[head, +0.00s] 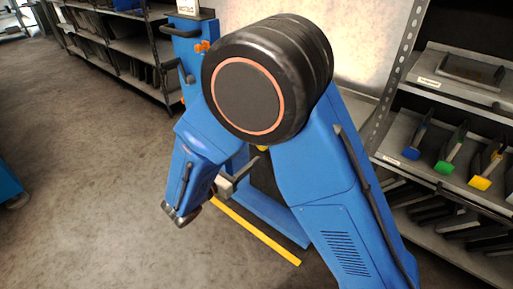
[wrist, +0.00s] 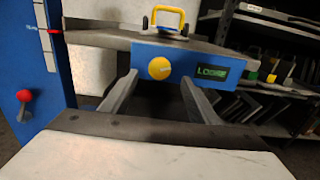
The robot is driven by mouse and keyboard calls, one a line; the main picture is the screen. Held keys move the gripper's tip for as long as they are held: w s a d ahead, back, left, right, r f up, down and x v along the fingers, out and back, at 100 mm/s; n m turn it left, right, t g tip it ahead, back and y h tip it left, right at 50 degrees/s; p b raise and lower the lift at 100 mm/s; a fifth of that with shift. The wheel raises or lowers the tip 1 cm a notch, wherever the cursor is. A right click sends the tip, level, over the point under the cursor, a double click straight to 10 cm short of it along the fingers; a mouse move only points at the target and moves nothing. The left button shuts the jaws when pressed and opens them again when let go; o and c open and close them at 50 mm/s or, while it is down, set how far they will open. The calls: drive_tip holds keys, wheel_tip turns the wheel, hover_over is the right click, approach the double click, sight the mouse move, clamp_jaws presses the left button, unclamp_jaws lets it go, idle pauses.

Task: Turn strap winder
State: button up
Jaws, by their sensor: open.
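A round yellow knob (wrist: 159,68), which looks like the strap winder, sits on the front of a blue box (wrist: 190,65). A small green-lit display (wrist: 207,70) beside it seems to read "LOOSE". My gripper (wrist: 158,80) is open and empty, its two grey fingers reaching toward the box on either side of the knob in the picture. I cannot tell whether the fingertips touch anything. In the head view my gripper (head: 240,172) is partly hidden by my arm, and so is most of the blue machine (head: 275,218).
A yellow handle (wrist: 168,18) stands on the machine's grey top plate (wrist: 95,39). A blue post (wrist: 40,60) with a red ball lever (wrist: 24,96) is at left. Shelving (head: 440,100) with colored-ended dies stands at right. A yellow strip (head: 255,233) marks the floor; floor at left is clear.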

drive_tip(key=x, duration=0.7)
drive_tip(key=c, duration=1)
